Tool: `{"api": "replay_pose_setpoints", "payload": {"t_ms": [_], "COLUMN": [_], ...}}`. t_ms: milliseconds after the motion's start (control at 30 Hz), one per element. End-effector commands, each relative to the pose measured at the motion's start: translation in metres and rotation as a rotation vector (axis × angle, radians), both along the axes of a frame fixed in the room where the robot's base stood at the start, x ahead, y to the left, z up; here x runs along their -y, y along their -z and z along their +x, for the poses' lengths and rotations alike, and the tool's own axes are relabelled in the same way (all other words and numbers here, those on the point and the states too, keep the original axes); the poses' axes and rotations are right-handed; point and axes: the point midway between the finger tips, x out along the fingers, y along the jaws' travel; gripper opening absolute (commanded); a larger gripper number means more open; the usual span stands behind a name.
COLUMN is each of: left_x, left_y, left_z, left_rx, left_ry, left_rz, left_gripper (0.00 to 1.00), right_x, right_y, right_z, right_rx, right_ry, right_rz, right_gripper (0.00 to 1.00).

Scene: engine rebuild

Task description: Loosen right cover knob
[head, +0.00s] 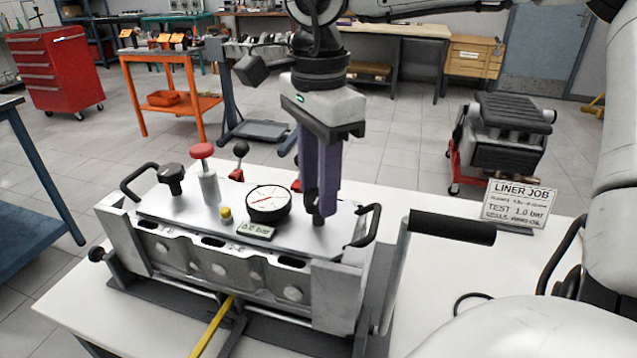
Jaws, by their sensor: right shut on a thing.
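My right gripper (320,203) points straight down over the right end of the metal cover plate (180,208). Its purple fingers are shut on the right cover knob (319,218), which they mostly hide; only a dark lower part shows. The left cover knob (171,178), black, stands upright at the plate's other end. Between them are a red-topped plunger (203,165), a small yellow cap (226,215) and a round dial gauge (268,203) with a small readout (257,231). The plate lies on an engine block (225,262). My left gripper is not in view.
Black handles (365,226) rise at both ends of the plate. A crank with a black grip (452,227) stands right of the block. A "LINER JOB" sign (517,203) stands on the white table (447,258), whose right part is mostly clear.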

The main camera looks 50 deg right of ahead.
Motion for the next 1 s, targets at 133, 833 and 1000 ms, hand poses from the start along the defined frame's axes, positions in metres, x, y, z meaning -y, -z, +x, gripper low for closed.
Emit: {"api": "replay_pose_setpoints", "payload": {"t_ms": [133, 833, 1000], "left_x": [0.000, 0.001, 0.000], "left_y": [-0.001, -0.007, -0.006], "left_z": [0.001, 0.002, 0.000], "left_rx": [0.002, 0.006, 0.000], "left_ry": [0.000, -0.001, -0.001], "left_rz": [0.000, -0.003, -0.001], "left_gripper": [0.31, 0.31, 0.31], "right_x": [0.000, 0.000, 0.000], "right_y": [0.000, -0.044, -0.077], "right_z": [0.000, 0.001, 0.001], "right_rx": [0.000, 0.006, 0.005], "right_ry": [-0.003, 0.001, 0.001], "right_rz": [-0.001, -0.002, -0.001], "right_gripper": [0.35, 0.53, 0.53]}}
